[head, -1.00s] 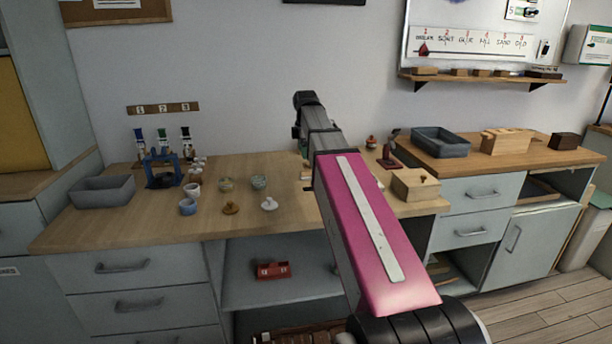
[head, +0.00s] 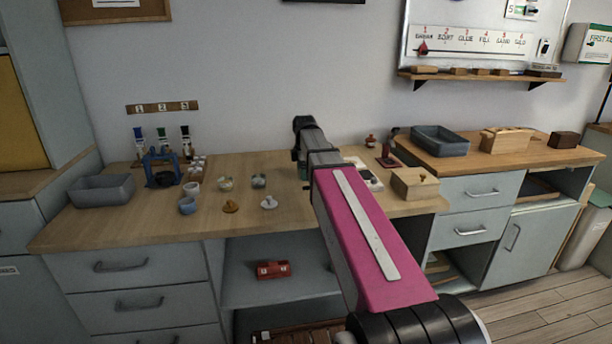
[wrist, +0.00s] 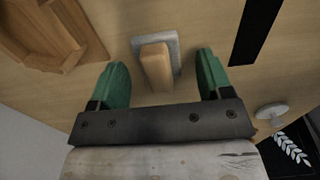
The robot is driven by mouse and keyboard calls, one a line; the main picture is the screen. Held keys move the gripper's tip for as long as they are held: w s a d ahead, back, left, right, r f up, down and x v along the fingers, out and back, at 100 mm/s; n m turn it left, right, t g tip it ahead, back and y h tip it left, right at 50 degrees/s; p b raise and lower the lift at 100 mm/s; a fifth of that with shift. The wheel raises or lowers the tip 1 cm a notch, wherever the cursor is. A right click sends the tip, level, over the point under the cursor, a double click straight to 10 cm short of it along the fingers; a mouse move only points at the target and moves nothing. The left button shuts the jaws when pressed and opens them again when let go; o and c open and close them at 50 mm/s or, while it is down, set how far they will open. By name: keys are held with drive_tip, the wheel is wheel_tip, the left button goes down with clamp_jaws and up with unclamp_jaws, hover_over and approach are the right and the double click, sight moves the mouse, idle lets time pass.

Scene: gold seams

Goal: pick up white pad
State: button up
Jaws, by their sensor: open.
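The white pad (wrist: 172,44) shows in the wrist view as a pale grey-white slab lying on the wooden worktop. A wooden block (wrist: 155,66), like a handle, stands on it. My gripper (wrist: 168,78) is open, with one green finger on each side of the block. Both fingers stand apart from the block, with a gap on each side, and nothing is held. In the head view my arm reaches over the worktop (head: 130,225) and hides much of this spot; I cannot pick out the pad there for certain.
In the wrist view a wooden tray (wrist: 50,35) is at upper left, a black strip (wrist: 255,30) at upper right and a white knob (wrist: 271,111) at right. In the head view a wooden box (head: 414,184) is right of my arm; small bowls and lids stand left.

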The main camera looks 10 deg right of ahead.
drive_tip(key=shift+c, duration=0.3)
drive_tip(key=c, duration=0.9)
drive_tip(key=shift+c, duration=0.2)
drive_tip(key=shift+r, duration=0.85)
wheel_tip(320, 180, up, 3)
drive_tip(key=shift+f, duration=0.15)
drive_tip(key=s+a+r, duration=0.5)
drive_tip(key=a+r, duration=0.1)
drive_tip(key=a, duration=0.4)
drive_tip(key=shift+s+r, duration=0.35)
drive_tip(key=shift+s, duration=0.05)
drive_tip(key=shift+a, duration=0.1)
